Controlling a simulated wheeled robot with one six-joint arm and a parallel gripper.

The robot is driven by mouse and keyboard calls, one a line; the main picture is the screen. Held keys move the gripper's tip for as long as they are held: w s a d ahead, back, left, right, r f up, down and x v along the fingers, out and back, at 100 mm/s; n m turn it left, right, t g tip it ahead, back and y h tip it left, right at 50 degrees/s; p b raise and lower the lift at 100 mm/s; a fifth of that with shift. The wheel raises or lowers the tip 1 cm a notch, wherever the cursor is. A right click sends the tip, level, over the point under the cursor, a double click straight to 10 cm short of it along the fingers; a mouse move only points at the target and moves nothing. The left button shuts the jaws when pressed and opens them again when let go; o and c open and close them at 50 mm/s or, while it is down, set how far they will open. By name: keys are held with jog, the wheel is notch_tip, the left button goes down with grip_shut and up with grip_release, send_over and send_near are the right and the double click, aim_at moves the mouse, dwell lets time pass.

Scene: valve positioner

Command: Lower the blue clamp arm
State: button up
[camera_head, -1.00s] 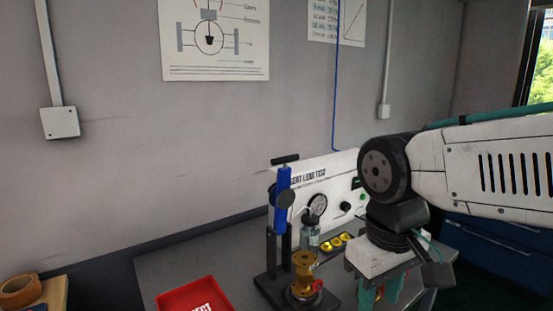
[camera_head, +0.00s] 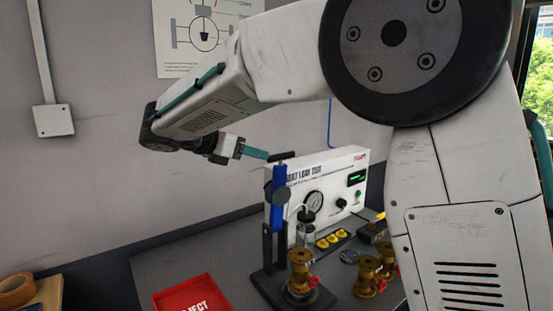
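The blue clamp arm (camera_head: 279,198) stands upright on its dark stand, with a black T-shaped handle (camera_head: 281,156) on top. A brass valve (camera_head: 300,268) with a red handle sits on the fixture base just right of the clamp post. My gripper (camera_head: 262,154) reaches in from the left, level with the top of the clamp arm. Its teal fingers end just left of the black handle; I cannot tell if they touch it. The fingers are seen side-on, so their opening does not show.
A white leak test panel (camera_head: 318,190) with gauge stands behind the clamp. Several yellow caps (camera_head: 330,240) lie before it. More brass valves (camera_head: 368,275) stand right, partly behind my arm. A red reject tray (camera_head: 190,294) lies left.

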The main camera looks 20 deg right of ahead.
aim_at(277, 158)
jog(key=x, duration=0.7)
jog(key=shift+d, duration=0.4)
grip_shut()
